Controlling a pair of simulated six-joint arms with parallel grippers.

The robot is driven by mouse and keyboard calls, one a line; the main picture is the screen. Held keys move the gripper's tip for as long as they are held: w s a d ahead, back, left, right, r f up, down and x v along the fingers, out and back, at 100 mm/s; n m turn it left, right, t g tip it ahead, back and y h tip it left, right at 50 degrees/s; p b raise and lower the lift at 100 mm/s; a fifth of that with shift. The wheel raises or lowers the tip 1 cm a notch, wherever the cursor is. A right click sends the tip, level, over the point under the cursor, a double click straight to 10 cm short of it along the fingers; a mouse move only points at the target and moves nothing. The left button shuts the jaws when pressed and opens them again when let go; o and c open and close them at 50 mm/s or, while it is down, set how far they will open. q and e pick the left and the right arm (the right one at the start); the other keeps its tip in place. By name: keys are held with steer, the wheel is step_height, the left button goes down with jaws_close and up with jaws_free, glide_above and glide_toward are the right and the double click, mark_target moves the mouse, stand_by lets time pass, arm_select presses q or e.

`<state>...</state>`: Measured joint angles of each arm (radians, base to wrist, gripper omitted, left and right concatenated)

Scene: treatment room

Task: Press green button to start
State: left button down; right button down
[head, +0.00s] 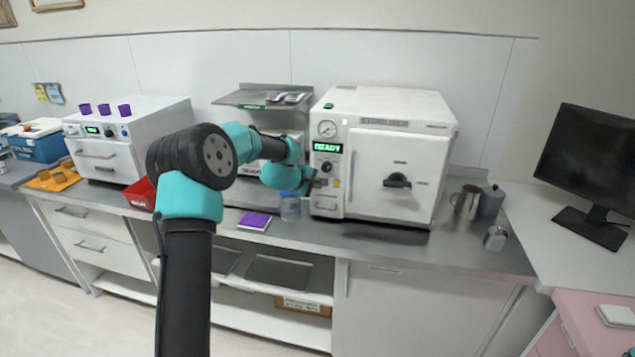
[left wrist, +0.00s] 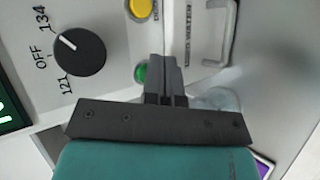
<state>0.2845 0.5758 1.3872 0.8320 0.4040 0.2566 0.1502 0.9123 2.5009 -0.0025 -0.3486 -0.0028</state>
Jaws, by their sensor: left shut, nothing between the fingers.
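The white sterilizer (head: 400,140) stands on the counter with its door closed and a green display (head: 327,147) reading READY. In the left wrist view, the green button (left wrist: 140,72) is on its front panel, just left of my fingers and partly covered by them. A yellow button (left wrist: 140,9) and a black knob (left wrist: 78,52) marked OFF, 121 and 134 are nearby. My left gripper (head: 314,184) is at the lower panel, shut and empty; its closed fingers also show in the left wrist view (left wrist: 165,62). I cannot tell whether they touch the panel.
A clear jar (head: 290,208) and a purple pad (head: 254,221) are on the counter below my left arm. Metal cups (head: 466,202) stand right of the sterilizer. A second white device (head: 140,135) is at the left, with a red bin (head: 141,194) beside it.

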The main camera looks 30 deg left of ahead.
arm_select(q)
steer(key=shift+w, duration=0.25)
steer(key=shift+s, duration=0.2)
stand_by(0.5)
steer(key=shift+s+d, duration=0.15)
steer(key=shift+s, duration=0.5)
steer(key=s, duration=0.2)
steer(key=s+d, duration=0.1)
steer(key=s, duration=0.1)
steer(key=shift+s+d, duration=0.2)
steer(key=shift+s, duration=0.2)
stand_by(0.7)
